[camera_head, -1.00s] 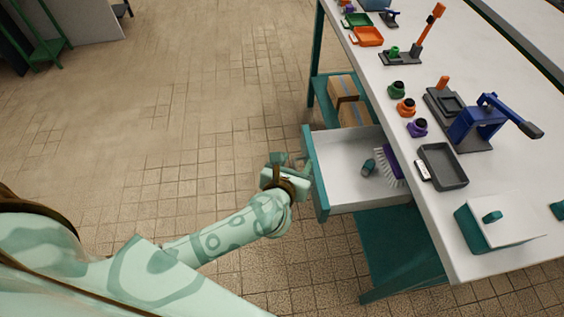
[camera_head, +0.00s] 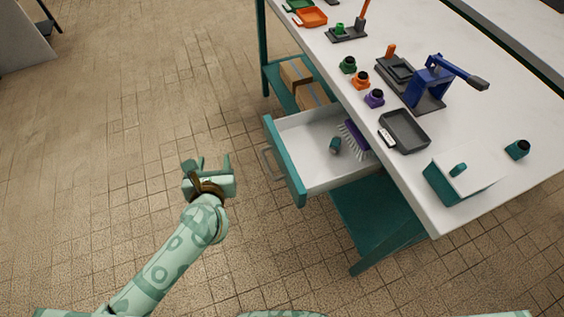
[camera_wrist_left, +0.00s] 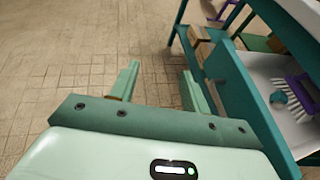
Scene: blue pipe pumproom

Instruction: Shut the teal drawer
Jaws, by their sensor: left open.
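The teal drawer (camera_head: 287,164) stands pulled out from under the white workbench, with its front panel and a grey bar handle (camera_head: 268,163) facing my left arm. Inside the drawer lie a purple brush (camera_head: 354,138) with white bristles and a small teal cylinder (camera_head: 335,145). My left gripper (camera_head: 208,163) is open and empty, apart from the drawer front and to its left. In the left wrist view the open fingers (camera_wrist_left: 158,88) point over floor, and the drawer front (camera_wrist_left: 250,105) is at the right. My right gripper is not in view.
The white workbench (camera_head: 450,135) carries a grey tray (camera_head: 404,131), a teal box (camera_head: 458,178), a blue lever press (camera_head: 432,82) and several coloured knobs. Cardboard boxes (camera_head: 311,95) sit on the lower shelf. The tiled floor (camera_head: 130,130) left of the drawer is clear.

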